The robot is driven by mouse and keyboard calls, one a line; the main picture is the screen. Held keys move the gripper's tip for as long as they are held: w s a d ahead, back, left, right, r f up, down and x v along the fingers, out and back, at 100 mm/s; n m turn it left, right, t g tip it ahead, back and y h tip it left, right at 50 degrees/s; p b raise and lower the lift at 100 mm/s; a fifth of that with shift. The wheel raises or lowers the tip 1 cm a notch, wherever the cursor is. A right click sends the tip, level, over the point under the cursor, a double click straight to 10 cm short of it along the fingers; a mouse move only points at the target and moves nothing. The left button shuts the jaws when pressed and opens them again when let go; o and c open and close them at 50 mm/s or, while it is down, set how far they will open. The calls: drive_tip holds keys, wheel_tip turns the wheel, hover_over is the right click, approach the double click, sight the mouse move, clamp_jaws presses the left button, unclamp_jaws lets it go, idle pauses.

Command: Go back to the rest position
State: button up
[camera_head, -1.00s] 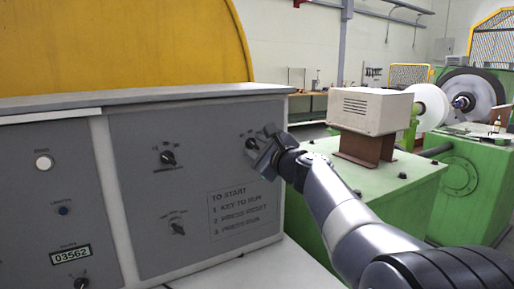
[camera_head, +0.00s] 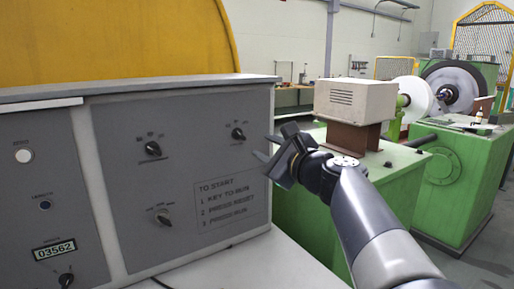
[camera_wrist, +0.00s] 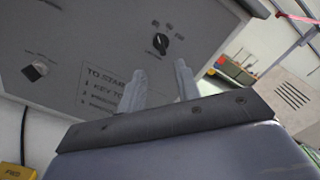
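My gripper (camera_head: 262,147) is just right of the grey control panel (camera_head: 120,205), in front of its right edge and apart from the upper right knob (camera_head: 238,133). Its two fingers are spread with nothing between them. In the wrist view, the two fingers (camera_wrist: 160,85) stand apart, with the panel and the black knob (camera_wrist: 160,42) beyond them. The arm reaches in from the lower right in the head view.
Several other knobs and a counter (camera_head: 54,249) are on the panel. A pale box (camera_head: 355,101) on a brown bracket stands on a green machine (camera_head: 300,215) behind my arm. A white ledge (camera_head: 240,265) runs below the panel.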

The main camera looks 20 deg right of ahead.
sight(241, 135)
drive_tip(key=shift+w, duration=0.15)
drive_tip(key=p+x, duration=0.1)
drive_tip(key=x, duration=0.9)
drive_tip(key=shift+w+a, duration=0.15)
drive_tip(key=shift+w, duration=0.2)
drive_tip(key=shift+s, duration=0.1)
